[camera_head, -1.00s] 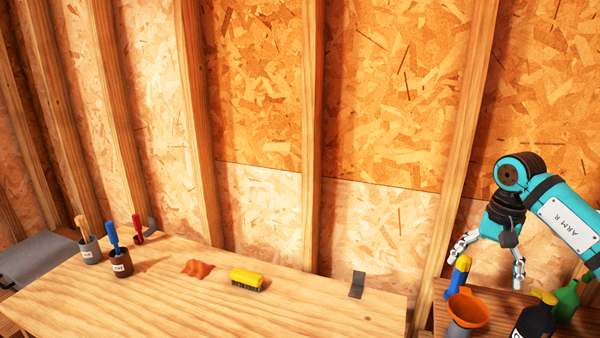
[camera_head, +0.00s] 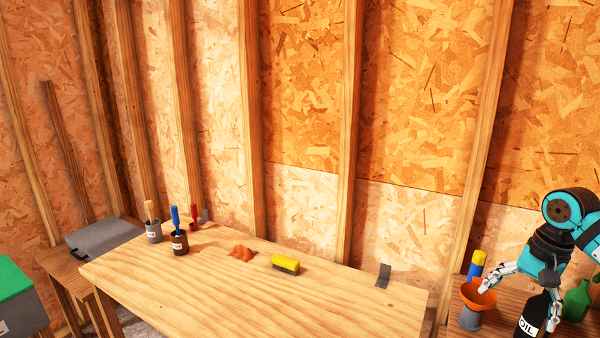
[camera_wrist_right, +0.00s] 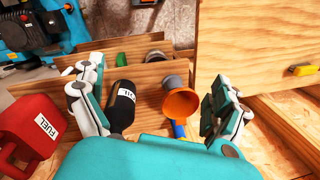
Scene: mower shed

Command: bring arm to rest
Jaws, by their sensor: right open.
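My right arm comes in from the right edge of the head view. Its gripper (camera_head: 518,300) hangs with spread fingers over the side shelf, in front of the black oil bottle (camera_head: 537,312) and the orange funnel (camera_head: 479,294). In the right wrist view the fingers of the gripper (camera_wrist_right: 158,112) are wide apart with nothing held between them. The oil bottle (camera_wrist_right: 122,106) and funnel (camera_wrist_right: 180,104) show between and beyond the fingers. My left gripper is not in view.
A wooden bench (camera_head: 330,300) holds a yellow brush (camera_head: 286,264), an orange cloth (camera_head: 242,253) and brush cups. The shelf also has a green bottle (camera_head: 577,300) and a blue, yellow-topped bottle (camera_head: 476,265). A red fuel can (camera_wrist_right: 30,132) stands left in the wrist view. The bench front is clear.

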